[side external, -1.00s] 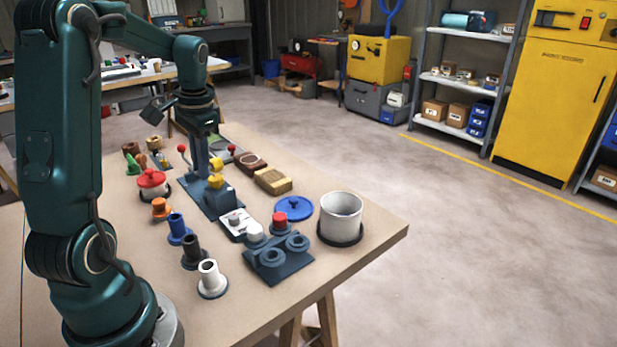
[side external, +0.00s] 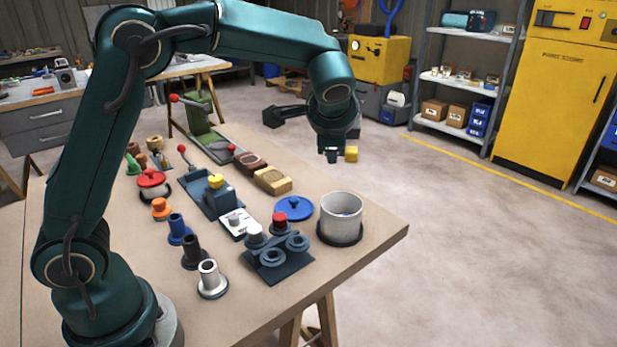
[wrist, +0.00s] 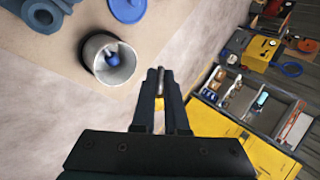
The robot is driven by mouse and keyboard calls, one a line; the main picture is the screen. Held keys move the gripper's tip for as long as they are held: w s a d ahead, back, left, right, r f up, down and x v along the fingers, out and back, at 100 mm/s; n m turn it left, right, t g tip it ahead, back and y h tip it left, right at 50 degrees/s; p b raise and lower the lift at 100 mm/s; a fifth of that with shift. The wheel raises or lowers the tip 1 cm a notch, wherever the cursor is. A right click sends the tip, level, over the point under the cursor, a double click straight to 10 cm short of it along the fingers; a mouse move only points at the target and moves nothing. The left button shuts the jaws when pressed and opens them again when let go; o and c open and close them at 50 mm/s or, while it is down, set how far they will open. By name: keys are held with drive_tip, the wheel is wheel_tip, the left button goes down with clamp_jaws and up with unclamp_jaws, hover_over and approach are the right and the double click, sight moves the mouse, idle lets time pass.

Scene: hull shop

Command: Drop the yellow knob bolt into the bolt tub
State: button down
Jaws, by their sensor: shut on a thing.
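My gripper (side external: 333,156) is shut on the yellow knob bolt (side external: 351,154), whose yellow head shows beside the fingertips in the side view. In the wrist view the closed fingers (wrist: 162,82) hide most of the bolt; a bit of yellow (wrist: 158,104) shows between them. The bolt tub (side external: 341,208) is a pale grey, open-topped cylinder on a dark base near the table's right corner. Something blue lies inside it. My gripper is raised above the tub's level. The tub (wrist: 88,52) is up and left of the fingertips in the wrist view, apart from them.
A blue lid (side external: 294,208) lies left of the tub. A blue-grey fixture with round sockets (side external: 279,262) stands in front of it. A blue fixture with a yellow knob (side external: 215,181), wooden blocks (side external: 272,181) and several pegs occupy the table. Space above the tub looks clear.

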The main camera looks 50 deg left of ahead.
drive_tip(key=d, duration=0.1)
approach(334, 199)
drive_tip(key=shift+t, duration=0.3)
drive_tip(key=shift+w+a+f, duration=0.2)
drive_tip(key=shift+w+f, duration=0.05)
drive_tip(key=shift+f, duration=0.4)
drive_tip(key=shift+w+a+f, duration=0.2)
drive_tip(key=shift+f, duration=0.45)
drive_tip(key=shift+w+a+f, duration=0.2)
drive_tip(key=shift+w+f, duration=0.05)
drive_tip(key=shift+f, duration=0.4)
drive_tip(key=c, duration=0.9)
unclamp_jaws()
drive_tip(key=shift+o, duration=0.2)
wheel_tip(334, 199, up, 7)
